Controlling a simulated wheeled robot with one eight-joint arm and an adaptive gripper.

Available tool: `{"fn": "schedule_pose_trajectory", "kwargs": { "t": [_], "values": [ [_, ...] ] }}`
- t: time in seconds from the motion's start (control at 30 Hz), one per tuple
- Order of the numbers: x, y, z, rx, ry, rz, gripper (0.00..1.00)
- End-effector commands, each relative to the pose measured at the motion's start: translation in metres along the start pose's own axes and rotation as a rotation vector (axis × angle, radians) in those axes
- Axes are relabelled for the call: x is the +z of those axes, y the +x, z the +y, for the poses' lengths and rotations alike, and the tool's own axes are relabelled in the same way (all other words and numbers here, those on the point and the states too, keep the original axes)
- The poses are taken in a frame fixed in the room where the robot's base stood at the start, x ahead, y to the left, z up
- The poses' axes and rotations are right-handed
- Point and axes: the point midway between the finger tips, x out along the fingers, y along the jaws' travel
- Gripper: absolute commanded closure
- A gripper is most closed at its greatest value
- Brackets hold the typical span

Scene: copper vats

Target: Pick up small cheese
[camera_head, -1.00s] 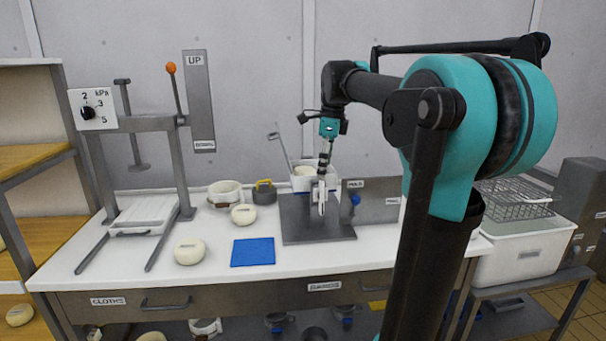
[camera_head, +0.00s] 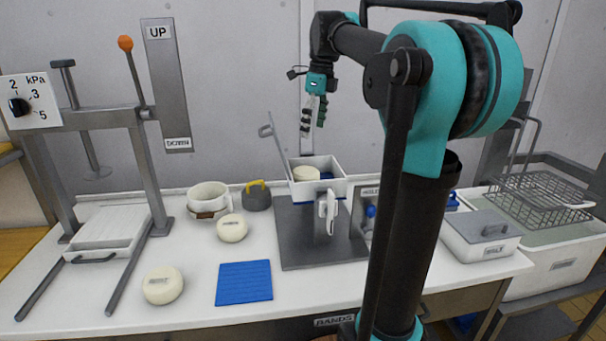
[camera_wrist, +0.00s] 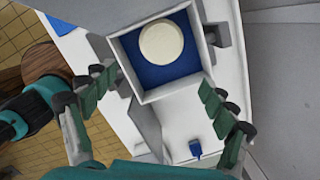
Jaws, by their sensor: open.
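A pale round cheese (camera_head: 306,173) sits in a square white box (camera_head: 331,186) on the grey metal stand; the wrist view shows this cheese (camera_wrist: 161,43) on the box's blue floor. Two more pale cheeses stand on the white table: a smaller one (camera_head: 232,228) in the middle and a larger one (camera_head: 163,286) at the front left. Which cheese the task calls small I cannot tell for sure. My gripper (camera_head: 313,115) is open and empty, above the box and apart from it. In the wrist view its fingers (camera_wrist: 157,82) are spread on either side of the box's near edge.
A press frame (camera_head: 140,170) stands at the left. A white pot (camera_head: 208,196) and a dark weight with yellow handle (camera_head: 257,198) stand behind the cheeses. A blue cloth (camera_head: 244,283) lies in front. A lidded white container (camera_head: 480,236) and wire racks (camera_head: 540,198) are at the right.

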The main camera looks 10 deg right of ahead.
Motion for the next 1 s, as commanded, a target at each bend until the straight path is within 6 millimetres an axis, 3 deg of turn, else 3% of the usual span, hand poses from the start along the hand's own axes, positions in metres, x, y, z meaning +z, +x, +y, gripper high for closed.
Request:
{"fn": "schedule_pose_trajectory", "kwargs": {
  "t": [0.53, 1.0],
  "values": [
    [0.001, 0.098, 0.0, 0.0, -0.001, 0.0, 0.15],
    [0.005, 0.143, -0.002, 0.0, -0.002, 0.0, 0.15]
  ]
}}
